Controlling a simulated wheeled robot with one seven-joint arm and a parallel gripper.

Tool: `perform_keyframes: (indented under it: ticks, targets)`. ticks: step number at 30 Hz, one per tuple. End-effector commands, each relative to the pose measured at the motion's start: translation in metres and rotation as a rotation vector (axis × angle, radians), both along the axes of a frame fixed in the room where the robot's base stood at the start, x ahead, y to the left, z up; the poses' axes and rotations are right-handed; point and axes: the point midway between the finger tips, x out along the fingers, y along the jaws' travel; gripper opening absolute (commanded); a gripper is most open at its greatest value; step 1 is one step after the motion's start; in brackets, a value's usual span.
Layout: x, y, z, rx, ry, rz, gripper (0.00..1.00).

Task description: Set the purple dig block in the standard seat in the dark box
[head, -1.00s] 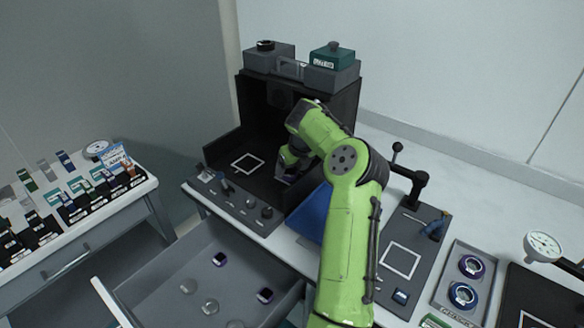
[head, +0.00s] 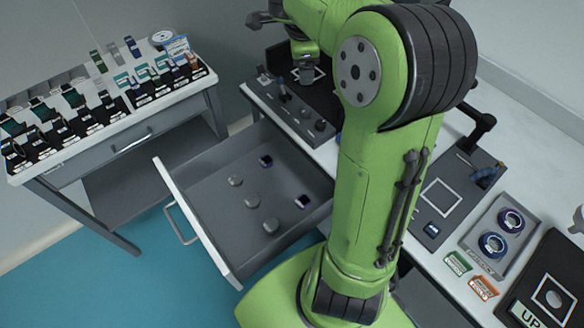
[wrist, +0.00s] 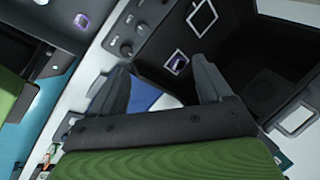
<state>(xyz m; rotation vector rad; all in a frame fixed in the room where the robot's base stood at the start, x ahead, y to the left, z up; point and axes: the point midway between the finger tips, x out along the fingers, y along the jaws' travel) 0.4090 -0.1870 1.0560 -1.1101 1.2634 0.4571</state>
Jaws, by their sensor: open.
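The dark box (head: 262,88) is mostly behind my arm in the head view; its dark interior (wrist: 245,50) shows in the wrist view. I cannot tell whether that block is fully seated. My gripper (wrist: 161,68) is open, its fingers apart with nothing between them. In the head view my gripper (head: 305,70) is over the box area.
The open drawer (head: 195,240) juts out below the box, with several clear round pieces inside. A control strip with knobs (head: 290,110) runs along the box front. A side table (head: 150,118) holds cards and racks. A tray with two rings (head: 485,262) is at right.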

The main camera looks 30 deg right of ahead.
Motion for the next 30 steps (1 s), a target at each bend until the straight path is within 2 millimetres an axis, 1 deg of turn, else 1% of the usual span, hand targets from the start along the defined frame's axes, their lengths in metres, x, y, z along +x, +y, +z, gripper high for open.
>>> perform_keyframes:
  ticks: [1, 2, 3, 5, 6, 8, 9, 12, 15, 18, 25, 26, 28, 29, 30]
  targets:
    - [-0.016, 0.033, 0.012, -0.102, 0.057, 0.205, 0.78]
    - [-0.027, 0.050, 0.017, -0.158, 0.095, 0.337, 0.78]
    - [-0.044, 0.071, 0.021, -0.226, 0.140, 0.506, 0.78]
    - [-0.073, 0.099, 0.025, -0.318, 0.198, 0.755, 0.78]
    - [-0.094, 0.115, 0.025, -0.372, 0.228, 0.917, 0.78]
    - [-0.127, 0.137, 0.021, -0.442, 0.256, 1.162, 0.78]
    - [-0.149, 0.149, 0.016, -0.484, 0.264, 1.316, 0.78]
    - [-0.192, 0.172, -0.002, -0.566, 0.242, 1.650, 0.78]
    - [-0.216, 0.186, -0.016, -0.618, 0.206, 1.858, 0.78]
    - [-0.225, 0.190, -0.022, -0.638, 0.189, 1.938, 0.78]
    - [-0.225, 0.190, -0.021, -0.639, 0.192, 1.938, 0.78]
    - [-0.225, 0.190, -0.019, -0.639, 0.192, 1.938, 0.78]
    - [-0.224, 0.190, -0.009, -0.639, 0.191, 1.937, 0.78]
    - [-0.224, 0.190, -0.003, -0.639, 0.191, 1.937, 0.78]
    - [-0.224, 0.190, 0.008, -0.639, 0.192, 1.936, 0.78]
